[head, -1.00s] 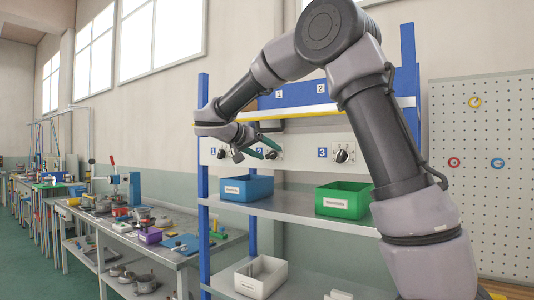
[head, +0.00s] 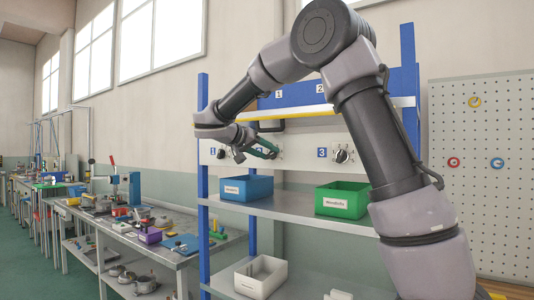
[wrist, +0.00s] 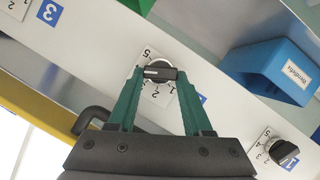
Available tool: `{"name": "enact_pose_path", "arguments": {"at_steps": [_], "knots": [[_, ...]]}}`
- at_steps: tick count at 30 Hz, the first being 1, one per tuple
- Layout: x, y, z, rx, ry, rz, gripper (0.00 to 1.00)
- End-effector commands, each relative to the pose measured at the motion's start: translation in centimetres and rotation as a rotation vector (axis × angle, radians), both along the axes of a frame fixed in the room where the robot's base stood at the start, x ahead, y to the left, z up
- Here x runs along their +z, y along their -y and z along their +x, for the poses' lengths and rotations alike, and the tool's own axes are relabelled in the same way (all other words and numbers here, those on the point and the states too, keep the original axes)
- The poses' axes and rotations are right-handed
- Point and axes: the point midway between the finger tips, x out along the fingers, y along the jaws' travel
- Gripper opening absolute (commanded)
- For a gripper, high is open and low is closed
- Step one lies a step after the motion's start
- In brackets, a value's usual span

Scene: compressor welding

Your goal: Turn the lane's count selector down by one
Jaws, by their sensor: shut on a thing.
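The lane 2 count selector (wrist: 160,73) is a black bar knob on a round numbered dial, set in a white panel (wrist: 90,62). In the wrist view the green fingers of my gripper (wrist: 160,76) stand on both ends of the knob and are shut on it. A pale line shows on the knob; which number it points at is hard to tell. In the head view my gripper (head: 276,152) reaches the panel just right of the blue 2 label (head: 260,151), hiding most of this dial.
The lane 3 selector (head: 342,156) is to the right; the lane 1 selector (wrist: 285,150) shows in the wrist view. A blue bin (head: 247,188) and a green bin (head: 343,203) stand on the shelf below. A dark bent bar (wrist: 92,118) lies close beside my gripper.

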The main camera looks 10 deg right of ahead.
Motion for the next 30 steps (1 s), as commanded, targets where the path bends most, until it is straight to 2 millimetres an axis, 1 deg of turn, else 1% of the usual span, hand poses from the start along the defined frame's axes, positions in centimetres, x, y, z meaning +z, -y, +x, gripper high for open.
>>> {"name": "enact_pose_path", "arguments": {"at_steps": [18, 24, 30], "knots": [[-0.46, -0.51, 0.36, 0.002, -0.341, -0.344, 0.0], [-0.6, -0.57, 0.39, 0.002, -0.425, -0.427, 0.0], [-0.62, -0.54, 0.43, 0.002, -0.473, -0.475, 0.0]]}}
